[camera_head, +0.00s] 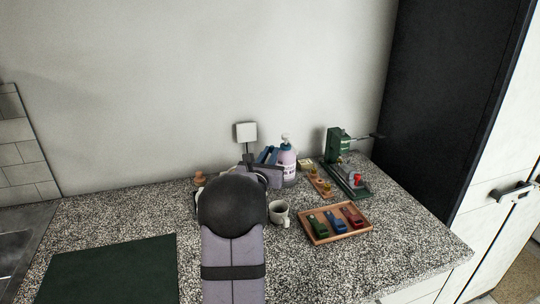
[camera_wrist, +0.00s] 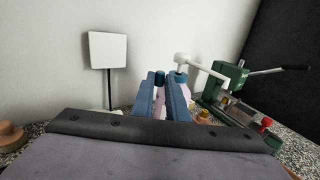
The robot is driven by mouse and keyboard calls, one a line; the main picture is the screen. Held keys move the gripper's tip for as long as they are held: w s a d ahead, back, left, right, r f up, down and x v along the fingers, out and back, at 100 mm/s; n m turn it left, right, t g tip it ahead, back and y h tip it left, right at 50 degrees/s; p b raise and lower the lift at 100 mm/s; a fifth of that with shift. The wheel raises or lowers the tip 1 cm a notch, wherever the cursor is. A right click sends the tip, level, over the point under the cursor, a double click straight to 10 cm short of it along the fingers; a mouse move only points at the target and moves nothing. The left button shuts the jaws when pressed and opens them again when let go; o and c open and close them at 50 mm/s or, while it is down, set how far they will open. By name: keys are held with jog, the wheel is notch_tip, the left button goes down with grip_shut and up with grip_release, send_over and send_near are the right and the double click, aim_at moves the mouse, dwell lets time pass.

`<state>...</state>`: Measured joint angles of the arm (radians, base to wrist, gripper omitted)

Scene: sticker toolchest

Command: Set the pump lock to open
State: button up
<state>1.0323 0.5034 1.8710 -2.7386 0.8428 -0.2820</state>
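A lilac pump bottle (camera_head: 288,168) with a label and a white pump top (camera_head: 286,138) stands upright at the back of the counter. In the wrist view its white pump head (camera_wrist: 181,58) shows, with the spout (camera_wrist: 208,71) pointing right and a teal part below the head. My gripper (camera_head: 268,154) is just left of the bottle. In the wrist view my gripper's blue fingers (camera_wrist: 161,82) are a narrow gap apart, with lilac bottle showing between and beyond them. Nothing is visibly held. The lock's setting cannot be read.
A green press (camera_head: 336,144) with a lever stands right of the bottle. A wooden tray (camera_head: 316,238) holds several coloured tools. A white cup (camera_head: 279,214) stands in front. A white square plate (camera_head: 246,131) on a stem stands behind. A dark green mat (camera_head: 110,270) lies front left.

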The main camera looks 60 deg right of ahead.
jog(key=o, duration=0.4)
jog(key=shift+r, duration=0.15)
jog(key=shift+b+v, duration=1.1)
jog(key=shift+v, duration=2.55)
